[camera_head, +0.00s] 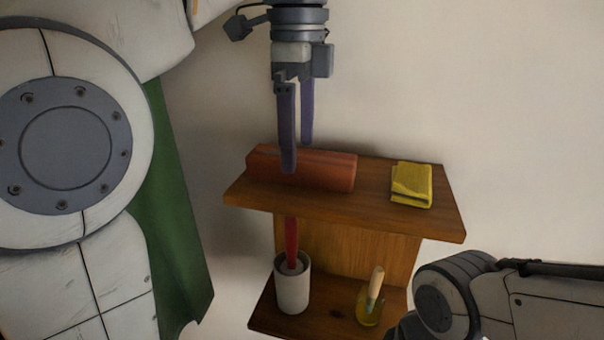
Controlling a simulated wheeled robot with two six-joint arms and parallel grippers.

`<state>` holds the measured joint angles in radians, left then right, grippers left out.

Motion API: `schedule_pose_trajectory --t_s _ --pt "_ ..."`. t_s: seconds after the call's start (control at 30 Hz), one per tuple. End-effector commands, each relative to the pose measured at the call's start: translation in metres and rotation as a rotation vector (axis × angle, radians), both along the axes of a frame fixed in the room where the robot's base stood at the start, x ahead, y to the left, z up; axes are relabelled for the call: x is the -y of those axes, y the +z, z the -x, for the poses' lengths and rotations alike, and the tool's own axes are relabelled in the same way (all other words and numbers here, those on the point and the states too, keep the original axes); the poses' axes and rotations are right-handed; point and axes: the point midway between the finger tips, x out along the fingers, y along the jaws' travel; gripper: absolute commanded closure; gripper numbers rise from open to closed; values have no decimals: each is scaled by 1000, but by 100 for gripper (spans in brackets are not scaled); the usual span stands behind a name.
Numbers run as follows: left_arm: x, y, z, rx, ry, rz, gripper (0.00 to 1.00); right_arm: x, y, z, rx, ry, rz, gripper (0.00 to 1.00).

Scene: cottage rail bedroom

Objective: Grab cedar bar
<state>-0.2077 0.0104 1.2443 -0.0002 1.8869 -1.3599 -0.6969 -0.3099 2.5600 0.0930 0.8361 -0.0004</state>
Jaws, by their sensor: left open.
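The cedar bar (327,172), a reddish-brown block, lies lengthwise on the upper wooden shelf (425,221), toward its left side. My left gripper (297,158) points down from above with its two fingers apart. One finger hangs in front of the bar in the picture and hides a small part of it; the other shows behind. I cannot tell whether either finger touches the bar. The gripper holds nothing that I can see. My right arm shows at the lower right, but its gripper is out of view.
A folded yellow cloth (411,184) lies on the right of the upper shelf. The lower shelf holds a pale cup (292,287) with a red-handled item and a small yellowish jar (369,308) with a wooden handle. A green cloth (180,230) hangs at left. A plain wall stands behind.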

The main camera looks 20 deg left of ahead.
Motion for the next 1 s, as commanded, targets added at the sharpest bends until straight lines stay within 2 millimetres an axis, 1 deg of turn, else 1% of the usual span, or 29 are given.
schedule_pose_trajectory --t_s 0.03,0.1,0.2,0.47,0.5,0.57,0.6,0.67,0.7,0.73,1.0 --pt "-1 -11 1 -2 1 0 3 0 -5 0 0 0 0 50" --pt "-1 -20 1 -2 0 0 3 0 -7 0 0 0 0 50" --pt "-1 -28 1 -1 0 0 3 0 -9 0 0 0 0 50" --pt "-1 -29 0 0 0 0 3 0 -8 0 0 0 0 50" --pt "-1 -29 0 0 0 0 18 0 -8 0 0 0 0 50" --pt "-1 -29 0 0 0 0 41 0 -8 0 0 0 0 50" --pt "-1 -29 0 0 0 0 56 0 -8 0 0 0 0 50" --pt "-1 -29 0 0 0 0 79 0 -8 0 0 0 0 50" --pt "-1 -29 0 0 0 0 94 0 -8 0 0 0 0 50" --pt "-1 -29 0 0 0 0 98 0 -8 0 0 0 0 50" --pt "-1 -27 0 1 0 0 98 0 -7 0 0 0 0 50"
